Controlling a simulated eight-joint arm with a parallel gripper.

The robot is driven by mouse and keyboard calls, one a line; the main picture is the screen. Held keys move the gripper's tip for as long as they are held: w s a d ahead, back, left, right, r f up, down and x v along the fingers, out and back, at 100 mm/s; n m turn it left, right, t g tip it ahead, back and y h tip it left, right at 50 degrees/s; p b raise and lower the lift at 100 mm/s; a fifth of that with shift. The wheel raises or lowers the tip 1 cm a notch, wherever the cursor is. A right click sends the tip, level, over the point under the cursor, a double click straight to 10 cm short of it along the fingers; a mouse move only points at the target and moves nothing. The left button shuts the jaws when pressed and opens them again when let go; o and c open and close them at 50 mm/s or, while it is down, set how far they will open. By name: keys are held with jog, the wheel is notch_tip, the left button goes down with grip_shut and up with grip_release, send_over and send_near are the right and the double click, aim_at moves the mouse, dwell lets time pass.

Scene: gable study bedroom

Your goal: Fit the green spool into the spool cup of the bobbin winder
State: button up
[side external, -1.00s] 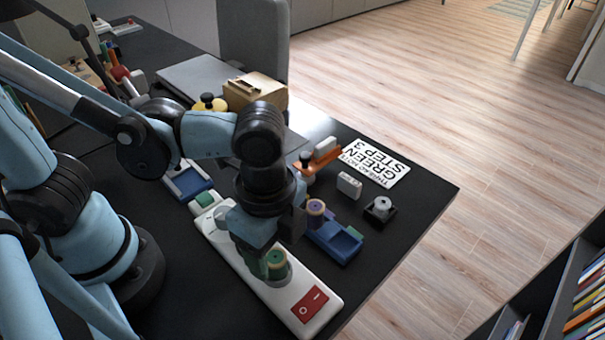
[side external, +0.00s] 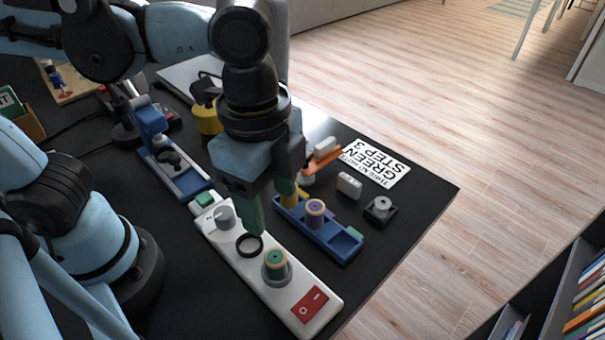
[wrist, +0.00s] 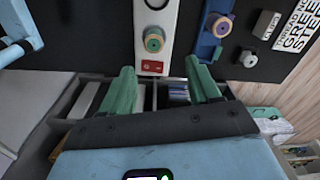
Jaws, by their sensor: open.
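The green spool (side external: 275,261), with tan end faces, stands upright in the grey spool cup (side external: 286,276) of the white bobbin winder (side external: 323,287). Its upper part shows above the cup rim; how deep it sits is hidden. In the wrist view the spool (wrist: 154,40) also sits within the cup. My gripper (side external: 270,208) is open and empty, with green fingers pointing down. It hangs above the winder, clear of the spool. In the wrist view the two fingers (wrist: 160,72) are spread wide with nothing between them.
The winder has a dial (side external: 225,216), a black ring (side external: 249,245) and a red switch (side external: 310,305). Beside it is a blue tray (side external: 335,242) with a purple spool (side external: 315,210). A printed card (side external: 376,163), white block (side external: 349,185) and black bobbin holder (side external: 380,211) lie farther right.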

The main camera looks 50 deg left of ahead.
jog(key=w+a+f+n+t, duration=0.1)
jog(key=w+a+n+t, duration=0.2)
jog(key=a+n, duration=0.4)
jog(key=w+a+f+n+t, duration=0.1)
jog(key=w+a+n+t, duration=0.3)
jog(key=a+n, duration=0.4)
jog(key=w+a, duration=0.1)
jog(key=a, duration=0.1)
jog(key=shift+w+a+f, duration=0.15)
jog(key=shift+w+a, duration=0.15)
jog(key=shift+w, duration=0.1)
